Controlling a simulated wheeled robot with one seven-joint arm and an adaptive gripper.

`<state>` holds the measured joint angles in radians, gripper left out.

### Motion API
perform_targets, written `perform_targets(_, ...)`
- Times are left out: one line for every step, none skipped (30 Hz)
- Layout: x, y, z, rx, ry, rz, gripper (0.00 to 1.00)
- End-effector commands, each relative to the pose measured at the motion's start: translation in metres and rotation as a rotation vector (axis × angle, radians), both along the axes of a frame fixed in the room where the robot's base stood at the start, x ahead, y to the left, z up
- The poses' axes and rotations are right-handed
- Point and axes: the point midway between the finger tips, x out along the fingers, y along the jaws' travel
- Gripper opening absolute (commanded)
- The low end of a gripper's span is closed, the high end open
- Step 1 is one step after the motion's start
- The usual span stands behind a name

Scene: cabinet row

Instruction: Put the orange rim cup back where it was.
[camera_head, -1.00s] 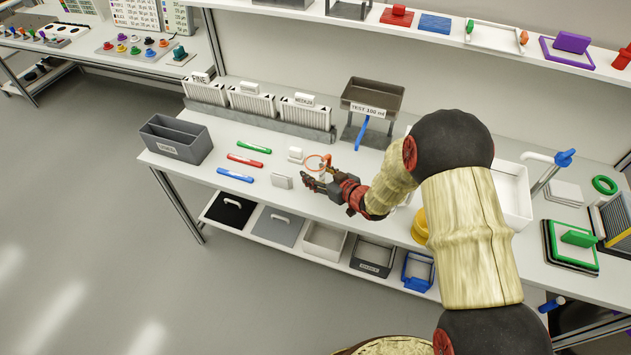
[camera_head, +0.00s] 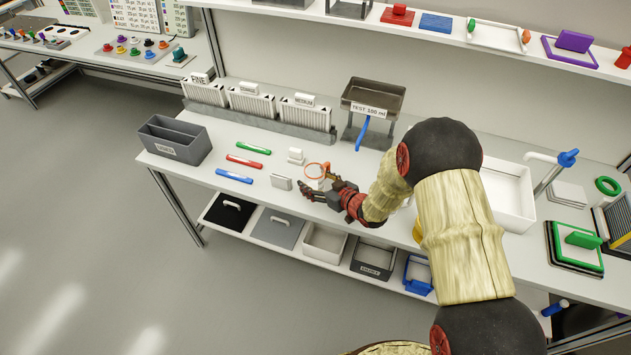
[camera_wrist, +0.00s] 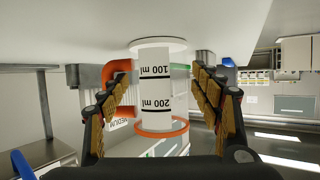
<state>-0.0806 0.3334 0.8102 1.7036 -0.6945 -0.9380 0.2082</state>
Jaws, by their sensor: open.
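The orange rim cup (camera_head: 314,171) stands on the white bench top, near the small white blocks. In the wrist view, which is upside down, the clear cup (camera_wrist: 155,90) shows its 100 ml and 200 ml marks, orange rim and orange handle (camera_wrist: 118,72). Its base appears to rest on the bench surface. My gripper (camera_head: 320,181) is open around the cup. In the wrist view its fingers (camera_wrist: 160,100) stand on either side of the cup, with a visible gap at the right. The handle lies near the left finger, and I cannot tell whether they touch.
A white block (camera_head: 295,156) and another white block (camera_head: 281,182) stand left of the cup. Green, red and blue pens (camera_head: 234,176) lie farther left. A white basin (camera_head: 507,195) is at the right.

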Motion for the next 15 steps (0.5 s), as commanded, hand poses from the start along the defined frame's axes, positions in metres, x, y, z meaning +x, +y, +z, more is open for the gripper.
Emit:
perform_targets(0.000, 0.000, 0.000, 0.000, 0.000, 0.000, 0.66)
perform_targets(0.000, 0.000, 0.000, 0.000, 0.000, 0.000, 0.66)
perform_targets(0.000, 0.000, 0.000, 0.000, 0.000, 0.000, 0.66)
perform_targets(0.000, 0.000, 0.000, 0.000, 0.000, 0.000, 0.66)
perform_targets(0.000, 0.000, 0.000, 0.000, 0.000, 0.000, 0.66)
perform_targets(0.000, 0.000, 0.000, 0.000, 0.000, 0.000, 0.66)
perform_targets(0.000, 0.000, 0.000, 0.000, 0.000, 0.000, 0.66)
perform_targets(0.000, 0.000, 0.000, 0.000, 0.000, 0.000, 0.66)
perform_targets(0.000, 0.000, 0.001, 0.000, 0.000, 0.000, 0.66)
perform_targets(0.000, 0.000, 0.003, 0.000, 0.000, 0.000, 0.66)
perform_targets(0.000, 0.000, 0.004, 0.000, 0.000, 0.000, 0.66)
perform_targets(-0.002, -0.002, 0.006, 0.000, 0.000, -0.001, 0.66)
perform_targets(-0.005, -0.005, 0.007, 0.000, 0.000, -0.001, 0.66)
perform_targets(-0.008, -0.007, 0.009, 0.001, 0.001, -0.003, 0.66)
perform_targets(-0.012, -0.011, 0.012, 0.001, 0.000, -0.004, 0.66)
